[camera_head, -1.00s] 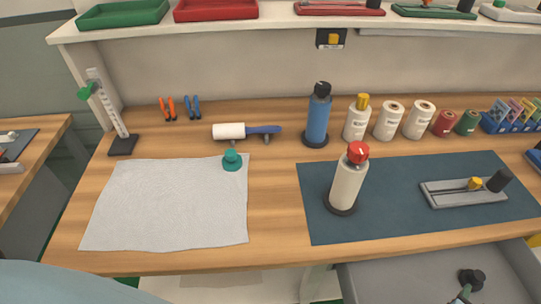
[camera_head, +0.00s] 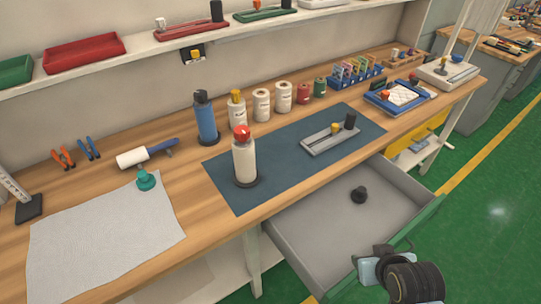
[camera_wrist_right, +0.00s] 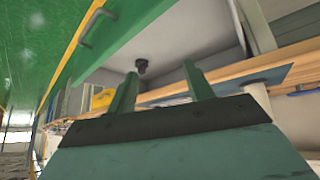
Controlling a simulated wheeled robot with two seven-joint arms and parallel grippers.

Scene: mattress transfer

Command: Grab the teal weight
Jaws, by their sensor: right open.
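The teal weight (camera_head: 146,182) has a round knob on a wider base. It stands upright on the far right corner of the grey cloth (camera_head: 100,240) on the workbench. My right gripper (camera_wrist_right: 160,80) is open, with its two green fingers apart and nothing between them. In the head view my right arm is at the lower right by the open drawer, far to the right of the teal weight. Its fingertips are hard to make out there. My left gripper is in neither current view.
An open grey drawer (camera_head: 300,232) juts out below the bench, with a black knobbed weight (camera_head: 359,194) inside. A white bottle with red cap (camera_head: 243,160) stands on the blue mat (camera_head: 285,165). A lint roller (camera_head: 146,153) lies behind the teal weight.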

